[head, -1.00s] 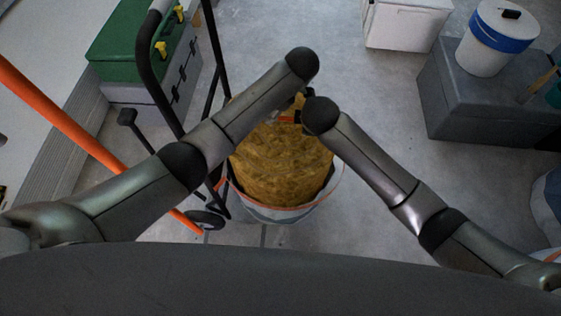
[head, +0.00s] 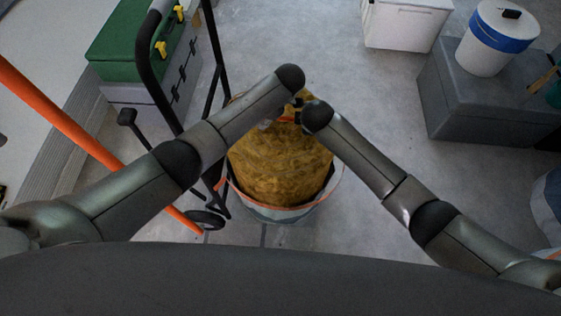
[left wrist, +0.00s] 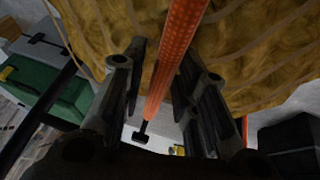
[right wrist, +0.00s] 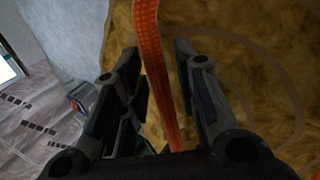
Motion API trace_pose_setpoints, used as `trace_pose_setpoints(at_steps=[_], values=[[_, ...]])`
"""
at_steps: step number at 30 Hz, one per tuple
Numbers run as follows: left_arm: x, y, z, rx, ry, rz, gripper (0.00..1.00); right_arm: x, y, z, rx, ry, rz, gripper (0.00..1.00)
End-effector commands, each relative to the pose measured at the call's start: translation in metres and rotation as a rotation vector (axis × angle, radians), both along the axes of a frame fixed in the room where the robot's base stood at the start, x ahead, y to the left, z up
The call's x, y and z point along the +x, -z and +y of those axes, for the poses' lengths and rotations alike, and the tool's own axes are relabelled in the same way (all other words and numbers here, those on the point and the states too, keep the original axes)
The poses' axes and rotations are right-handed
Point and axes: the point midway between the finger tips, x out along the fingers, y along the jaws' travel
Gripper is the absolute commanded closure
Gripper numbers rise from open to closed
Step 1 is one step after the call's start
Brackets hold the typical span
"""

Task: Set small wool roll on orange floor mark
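The wool roll (head: 280,165) is a brown-yellow fibrous bundle. It stands in a pale bag (head: 285,214) with an orange rim, in the middle of the head view. My left gripper (head: 297,104) is over the roll's far side, mostly hidden by my arms. In the left wrist view an orange strap (left wrist: 178,45) runs between its spread fingers, with wool behind. My right gripper (right wrist: 155,58) is also open around an orange strap (right wrist: 150,40), with wool (right wrist: 250,60) close behind its fingers. No orange floor mark can be made out.
A black hand truck (head: 146,60) with wheels stands just left of the bag. An orange pole (head: 75,125) slants across the left. A green-lidded box (head: 130,40) is behind it. A grey chest (head: 470,110) and a white bucket (head: 490,45) are at right. The floor (head: 370,100) between is clear.

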Motion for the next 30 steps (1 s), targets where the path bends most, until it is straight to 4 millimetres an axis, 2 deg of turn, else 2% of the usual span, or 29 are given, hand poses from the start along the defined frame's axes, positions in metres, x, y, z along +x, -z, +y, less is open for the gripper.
trace_pose_setpoints(at_steps=[1,5,23,30], values=[[0.0001,-0.0002,-0.0001,0.0,0.0,0.0,0.83,-0.0001,0.0001,0.0,0.0,0.0,0.0,0.83],[0.0001,-0.0002,-0.0002,0.0,0.0,0.0,1.0,-0.0002,0.0,-0.0001,0.0,0.0,0.0,1.0],[0.0001,-0.0004,-0.0005,-0.001,0.001,-0.001,1.0,-0.0003,0.0001,-0.0002,-0.001,0.001,0.001,1.0],[0.0021,-0.0058,-0.0011,-0.001,0.002,-0.007,1.0,0.0021,-0.0064,0.0012,0.003,-0.001,-0.008,1.0]])
